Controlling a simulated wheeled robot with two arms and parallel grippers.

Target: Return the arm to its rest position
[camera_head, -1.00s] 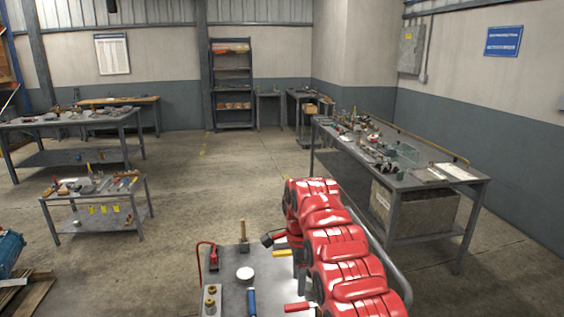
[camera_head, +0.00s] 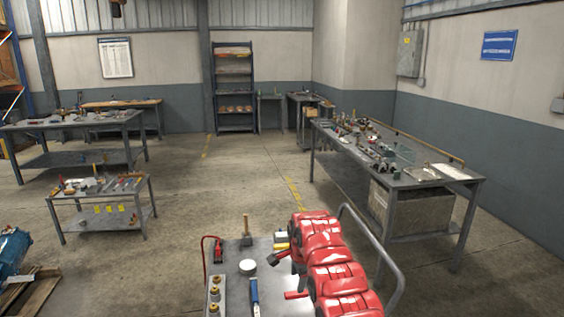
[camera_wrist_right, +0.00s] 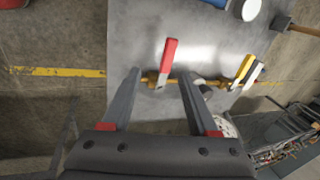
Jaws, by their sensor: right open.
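My right arm, red and segmented, reaches up from the bottom of the head view over the right side of the cart. Its dark right gripper (camera_head: 276,258) hangs near the cart top, partly hidden by the arm. In the right wrist view the two fingers of the gripper (camera_wrist_right: 160,76) are spread apart, with nothing held between them. A red-handled tool (camera_wrist_right: 169,60) lies on the grey cart top beyond the fingertips. My left gripper is not in view.
The cart top (camera_head: 236,279) carries a hammer (camera_head: 247,229), a white round container (camera_head: 248,266), a blue-handled tool (camera_head: 254,292) and brass pieces (camera_head: 214,292). A grey rail (camera_head: 392,262) borders its right side. A cluttered workbench (camera_head: 440,184) stands at right. Open floor lies ahead.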

